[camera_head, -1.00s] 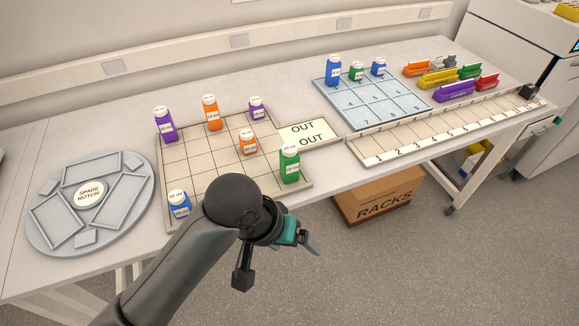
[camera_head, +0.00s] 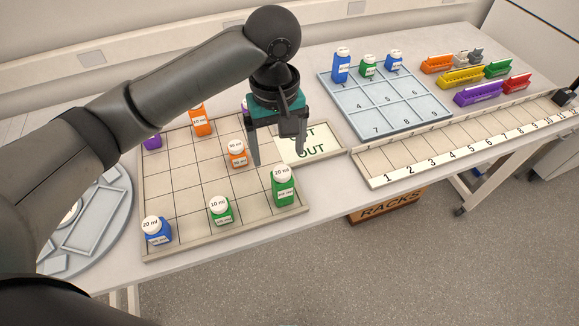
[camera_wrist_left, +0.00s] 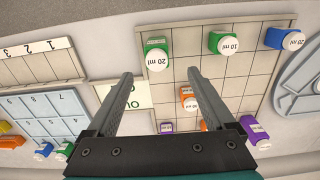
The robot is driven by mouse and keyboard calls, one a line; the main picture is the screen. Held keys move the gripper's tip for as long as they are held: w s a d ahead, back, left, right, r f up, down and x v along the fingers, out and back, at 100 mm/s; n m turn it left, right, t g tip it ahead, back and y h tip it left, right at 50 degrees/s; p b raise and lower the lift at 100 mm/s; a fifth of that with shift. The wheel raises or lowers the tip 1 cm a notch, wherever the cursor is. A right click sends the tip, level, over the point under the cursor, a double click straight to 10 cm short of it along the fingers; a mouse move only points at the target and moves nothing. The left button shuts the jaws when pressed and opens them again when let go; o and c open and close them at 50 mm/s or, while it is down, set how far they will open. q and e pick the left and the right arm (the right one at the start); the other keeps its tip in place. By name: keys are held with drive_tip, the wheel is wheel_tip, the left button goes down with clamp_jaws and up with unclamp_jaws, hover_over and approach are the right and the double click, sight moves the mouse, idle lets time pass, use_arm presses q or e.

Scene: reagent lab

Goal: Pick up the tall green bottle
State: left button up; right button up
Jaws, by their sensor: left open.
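The tall green bottle (camera_head: 284,188), with a white cap marked 20 ml, stands upright at the front right corner of the grid board (camera_head: 180,184). It also shows in the left wrist view (camera_wrist_left: 156,48), just beyond the fingertips. My left gripper (camera_head: 277,152) is open and empty, fingers pointing down. In the head view it hangs above the board's back right part and the OUT plate, behind the bottle and apart from it. The wrist view shows nothing between the fingers (camera_wrist_left: 160,73) held. My right gripper is not in view.
A short green bottle (camera_head: 221,212), a blue bottle (camera_head: 156,231) and a small orange bottle (camera_head: 238,155) stand on the board. More bottles are partly behind my arm. The OUT plate (camera_head: 318,152) is empty. A numbered tray (camera_head: 385,112) holds three bottles. Racks stand at right.

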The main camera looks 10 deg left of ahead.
sight(280, 182)
use_arm(q)
drive_tip(key=f, duration=0.2)
drive_tip(key=f+b, duration=0.1)
drive_tip(key=f, duration=0.1)
drive_tip(key=shift+s+f, duration=0.2)
drive_tip(key=shift+f, duration=0.1)
wheel_tip(280, 182, down, 4)
drive_tip(key=shift+f+b, duration=0.2)
drive_tip(key=shift+b, duration=0.15)
drive_tip(key=shift+f, duration=0.85)
drive_tip(key=f, duration=0.2)
drive_tip(key=f+b, duration=0.1)
drive_tip(key=shift+w+d+f, duration=0.2)
drive_tip(key=shift+w+f, duration=0.1)
drive_tip(key=shift+f, duration=0.4)
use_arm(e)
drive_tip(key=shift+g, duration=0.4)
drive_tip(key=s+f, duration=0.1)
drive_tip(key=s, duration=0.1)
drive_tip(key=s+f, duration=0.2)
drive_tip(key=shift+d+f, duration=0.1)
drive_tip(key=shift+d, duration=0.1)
